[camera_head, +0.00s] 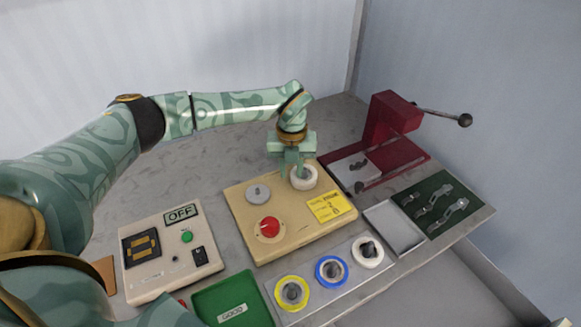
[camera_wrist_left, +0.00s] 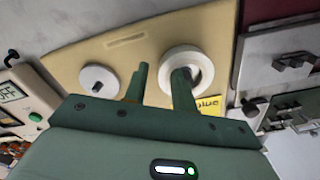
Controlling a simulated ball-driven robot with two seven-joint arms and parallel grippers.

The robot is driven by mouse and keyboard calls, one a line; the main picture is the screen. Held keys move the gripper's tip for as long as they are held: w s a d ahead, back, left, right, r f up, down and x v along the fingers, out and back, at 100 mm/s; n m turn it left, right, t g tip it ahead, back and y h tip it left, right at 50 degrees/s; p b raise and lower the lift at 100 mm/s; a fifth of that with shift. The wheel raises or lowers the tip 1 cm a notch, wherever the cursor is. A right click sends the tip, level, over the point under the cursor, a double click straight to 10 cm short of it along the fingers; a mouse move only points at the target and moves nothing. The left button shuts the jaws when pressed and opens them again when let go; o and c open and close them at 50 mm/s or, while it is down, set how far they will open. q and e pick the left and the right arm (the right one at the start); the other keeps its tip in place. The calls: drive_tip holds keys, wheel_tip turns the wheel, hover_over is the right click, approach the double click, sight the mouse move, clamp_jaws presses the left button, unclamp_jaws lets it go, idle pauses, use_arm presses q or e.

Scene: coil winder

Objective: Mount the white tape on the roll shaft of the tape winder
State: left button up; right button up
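A white tape roll (camera_head: 304,178) lies on the beige tape winder (camera_head: 245,215), near its back edge. It also shows in the left wrist view (camera_wrist_left: 206,62). My left gripper (camera_head: 298,170) points down over it. In the left wrist view the fingers (camera_wrist_left: 160,75) are apart; one overlaps the roll's hole and the other is outside its left side, with a small gap to the roll. The roll hides whatever is in its hole, so I cannot see the shaft. A second white roll (camera_head: 367,265) sits in the front row of rolls. My right gripper is not in view.
The winder carries a grey disc (camera_head: 258,193), a red knob (camera_head: 268,228) and a yellow note (camera_head: 326,207). Yellow (camera_head: 292,307) and blue (camera_head: 331,284) rolls stand in front. A control box (camera_head: 150,270) reading OFF, a green tray (camera_head: 245,290) and a red lever press (camera_head: 388,120) surround it.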

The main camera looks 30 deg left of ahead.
use_arm(q)
drive_tip(key=shift+w+d+r, duration=0.1)
drive_tip(key=shift+d, duration=0.15)
wheel_tip(320, 180, up, 16)
drive_tip(key=p, duration=0.4)
drive_tip(key=shift+a, duration=0.2)
